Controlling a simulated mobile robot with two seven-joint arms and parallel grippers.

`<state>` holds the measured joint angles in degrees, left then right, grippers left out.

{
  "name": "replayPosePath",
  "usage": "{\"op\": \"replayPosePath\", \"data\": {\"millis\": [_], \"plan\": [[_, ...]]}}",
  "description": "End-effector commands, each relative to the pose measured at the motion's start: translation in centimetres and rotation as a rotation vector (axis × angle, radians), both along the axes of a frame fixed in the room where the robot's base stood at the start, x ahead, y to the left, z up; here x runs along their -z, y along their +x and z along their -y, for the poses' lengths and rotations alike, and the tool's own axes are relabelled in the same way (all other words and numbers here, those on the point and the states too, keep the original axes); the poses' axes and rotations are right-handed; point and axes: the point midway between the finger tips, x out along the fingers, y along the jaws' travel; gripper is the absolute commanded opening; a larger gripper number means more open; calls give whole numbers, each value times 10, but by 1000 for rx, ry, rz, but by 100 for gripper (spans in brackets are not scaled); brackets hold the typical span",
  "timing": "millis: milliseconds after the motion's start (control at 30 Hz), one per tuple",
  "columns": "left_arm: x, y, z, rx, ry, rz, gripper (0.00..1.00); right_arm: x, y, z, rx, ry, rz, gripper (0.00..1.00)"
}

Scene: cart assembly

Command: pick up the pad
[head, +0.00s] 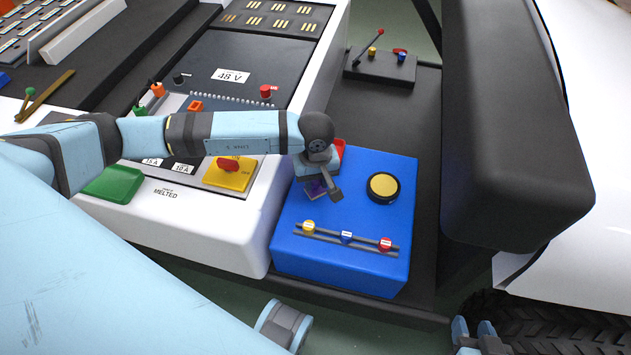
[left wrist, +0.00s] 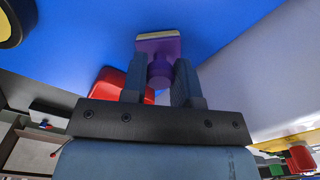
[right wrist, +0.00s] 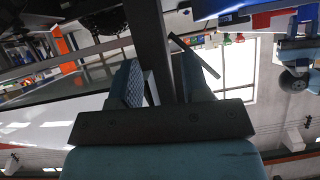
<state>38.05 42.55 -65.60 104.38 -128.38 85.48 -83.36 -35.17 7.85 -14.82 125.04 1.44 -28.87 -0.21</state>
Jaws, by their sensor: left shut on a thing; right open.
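The pad (head: 315,187) is a small purple block with a round knob and a pale face, over the blue box (head: 345,270). In the left wrist view the pad (left wrist: 159,46) has its knob between the two fingers. My left gripper (head: 322,186) is shut on that knob and hides part of the pad in the head view. I cannot tell whether the pale face touches the blue top. My right gripper (head: 479,328) is open at the bottom edge of the head view, and its fingers (right wrist: 165,78) are apart and empty in the right wrist view.
A red piece (head: 339,148) lies right behind the left gripper. A round yellow button (head: 382,187) and a rail with yellow, blue and red sliders (head: 346,237) are on the blue box. A white panel with a yellow switch (head: 229,176) stands left; a dark padded block (head: 505,130) rises right.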

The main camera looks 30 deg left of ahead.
Motion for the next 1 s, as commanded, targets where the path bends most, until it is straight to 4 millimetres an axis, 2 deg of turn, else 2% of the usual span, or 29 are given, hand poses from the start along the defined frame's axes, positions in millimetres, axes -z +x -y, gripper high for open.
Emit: {"op": "replayPosePath", "data": {"millis": [167, 267, 500, 700, 833, 1000], "plan": [[-22, 1, 0, 0, 0, 4, 1, -3, 0, 0, 0, -2, 0, 43], [-43, 1, 0, 0, 0, 6, 1, -3, 0, 1, 1, -5, -4, 43], [-113, 1, 0, 1, 0, 6, 1, -4, -1, 3, 2, -15, -12, 43], [-162, 1, 0, 1, 0, 6, 1, -5, -2, 3, 3, -20, -15, 43], [-182, 1, 0, 0, 0, 3, 1, -3, -2, 4, 4, -23, -20, 43], [-194, 0, 0, 0, 1, 1, 1, 0, -3, 4, 4, -26, -27, 43]]}}
